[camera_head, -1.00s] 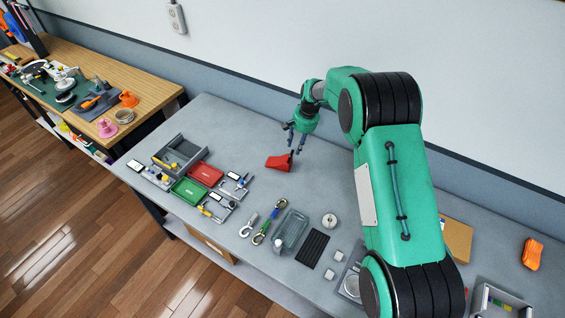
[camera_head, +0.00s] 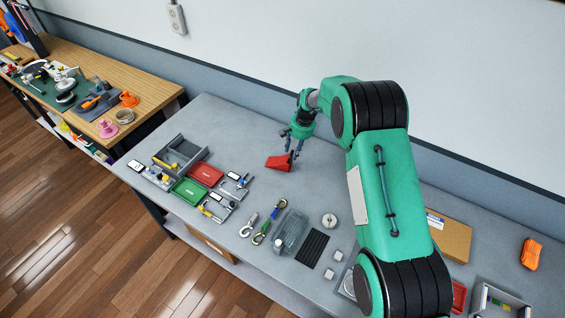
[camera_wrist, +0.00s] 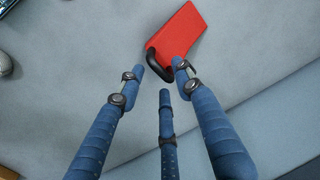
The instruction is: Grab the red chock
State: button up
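The red chock (camera_head: 278,162) lies on the grey bench top in the head view. It also shows at the top of the wrist view (camera_wrist: 184,32), with a black loop handle (camera_wrist: 158,60) at its near end. My gripper (camera_head: 293,153) is just right of the chock in the head view, fingers pointing down.
A red tray (camera_head: 205,174), a green tray (camera_head: 188,191) and a grey bin (camera_head: 180,152) stand to the left. Hooks with straps (camera_head: 268,220) and a clear tray (camera_head: 291,231) lie nearer. The bench behind the chock is clear up to the wall.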

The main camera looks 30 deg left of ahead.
jog(key=shift+a+f, duration=0.15)
jog(key=shift+f, duration=0.55)
jog(key=shift+a+f, duration=0.1)
jog(key=shift+f, duration=0.55)
grip_shut()
jog(key=shift+r, duration=0.1)
